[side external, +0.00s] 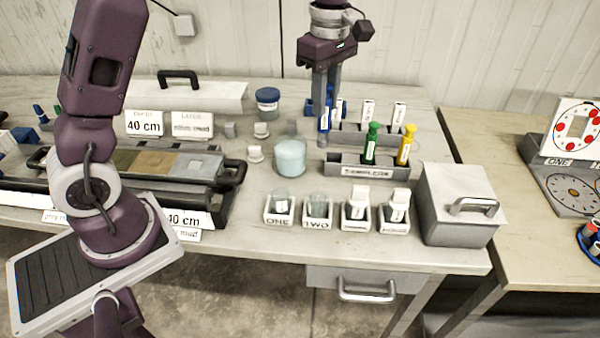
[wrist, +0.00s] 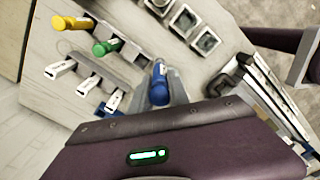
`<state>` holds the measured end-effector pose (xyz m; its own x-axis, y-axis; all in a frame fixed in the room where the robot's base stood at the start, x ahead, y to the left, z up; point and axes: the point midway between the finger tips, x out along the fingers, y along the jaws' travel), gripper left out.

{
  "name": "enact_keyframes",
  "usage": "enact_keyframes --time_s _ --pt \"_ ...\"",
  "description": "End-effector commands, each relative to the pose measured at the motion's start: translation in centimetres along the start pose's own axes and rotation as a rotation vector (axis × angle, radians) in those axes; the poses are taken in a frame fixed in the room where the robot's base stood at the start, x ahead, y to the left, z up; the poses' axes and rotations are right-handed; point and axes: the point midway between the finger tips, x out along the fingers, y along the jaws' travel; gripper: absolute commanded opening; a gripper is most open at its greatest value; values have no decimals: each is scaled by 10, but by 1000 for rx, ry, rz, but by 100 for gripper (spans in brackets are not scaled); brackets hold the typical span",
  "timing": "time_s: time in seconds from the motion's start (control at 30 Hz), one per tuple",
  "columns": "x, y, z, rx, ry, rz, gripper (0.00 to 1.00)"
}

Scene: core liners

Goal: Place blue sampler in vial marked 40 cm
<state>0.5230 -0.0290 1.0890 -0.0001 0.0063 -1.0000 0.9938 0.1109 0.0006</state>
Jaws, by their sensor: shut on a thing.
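My gripper (side external: 325,112) is shut on the blue sampler (side external: 323,122), which hangs upright at the left end of the sampler rack (side external: 345,170). I cannot tell if its lower end is clear of the rack. In the wrist view the blue sampler (wrist: 158,88) shows end-on between the fingers.
Green (side external: 371,143) and yellow (side external: 405,145) samplers stand in the rack. Behind it, another rack holds white-labelled pieces (side external: 368,112). A pale jar (side external: 290,157) stands left of the rack. A grey lidded box (side external: 460,205) stands right of the vials.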

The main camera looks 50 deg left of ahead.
Motion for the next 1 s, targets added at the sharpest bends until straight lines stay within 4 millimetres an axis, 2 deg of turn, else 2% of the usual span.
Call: enact_keyframes --time_s 0.03,0.2,0.33,0.47,0.8,0.9,1.0 --pt "-3 -23 2 -32 0 0 0" --pt "-2 -92 3 -153 -3 2 0" --pt "2 -123 3 -204 -6 1 0" --pt "29 -132 2 -219 -5 -7 0" --pt "95 -130 3 -215 -5 -6 0" --pt "103 -130 3 -216 -6 -2 0" --pt "103 -129 3 -215 -6 0 0"
